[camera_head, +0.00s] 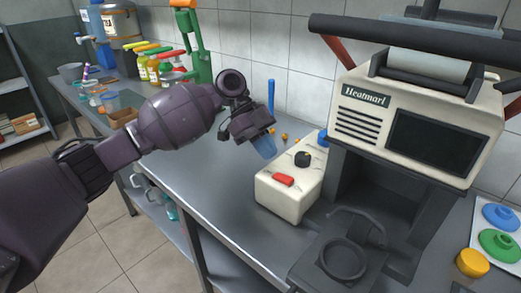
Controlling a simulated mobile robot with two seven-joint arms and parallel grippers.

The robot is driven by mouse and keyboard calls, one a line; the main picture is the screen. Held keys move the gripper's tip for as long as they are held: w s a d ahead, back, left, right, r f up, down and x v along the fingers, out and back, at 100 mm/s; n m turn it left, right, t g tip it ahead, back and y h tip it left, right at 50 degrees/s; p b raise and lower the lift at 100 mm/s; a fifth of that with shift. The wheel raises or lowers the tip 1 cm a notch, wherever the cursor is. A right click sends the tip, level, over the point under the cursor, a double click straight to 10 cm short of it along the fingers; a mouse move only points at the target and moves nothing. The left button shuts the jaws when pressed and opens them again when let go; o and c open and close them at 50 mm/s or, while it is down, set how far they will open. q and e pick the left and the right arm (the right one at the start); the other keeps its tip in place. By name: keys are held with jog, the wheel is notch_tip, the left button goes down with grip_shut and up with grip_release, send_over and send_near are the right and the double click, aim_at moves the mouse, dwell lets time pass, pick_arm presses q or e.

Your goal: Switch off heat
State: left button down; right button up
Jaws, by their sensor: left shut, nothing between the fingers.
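A heat press machine (365,112) with a cream front, a dark screen and the label "Heatmarl" stands on the right of the bench. A cream control box (289,201) sits just left of it, with a red switch (284,179) and a black knob (303,159) on top. I cannot tell the switch's setting. My left gripper (265,147) comes in from the left, with blue fingertips pointing down. It is shut and empty, above and to the left of the box, apart from the switch. My right gripper is not in view.
The grey metal bench (225,200) is clear left of the box. Coloured bottles (152,68) and a green hand press (195,45) stand at the far left. A blue upright rod (271,97) is near the wall. Blue and green lids (501,245) lie at right.

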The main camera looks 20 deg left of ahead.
pick_arm(q)
jog(key=shift+r, duration=0.6)
jog(key=w+a+r, duration=0.2)
jog(key=a+r, duration=0.3)
jog(key=a, duration=0.2)
jog(key=shift+w+a, duration=0.4)
jog(key=shift+r, duration=0.1)
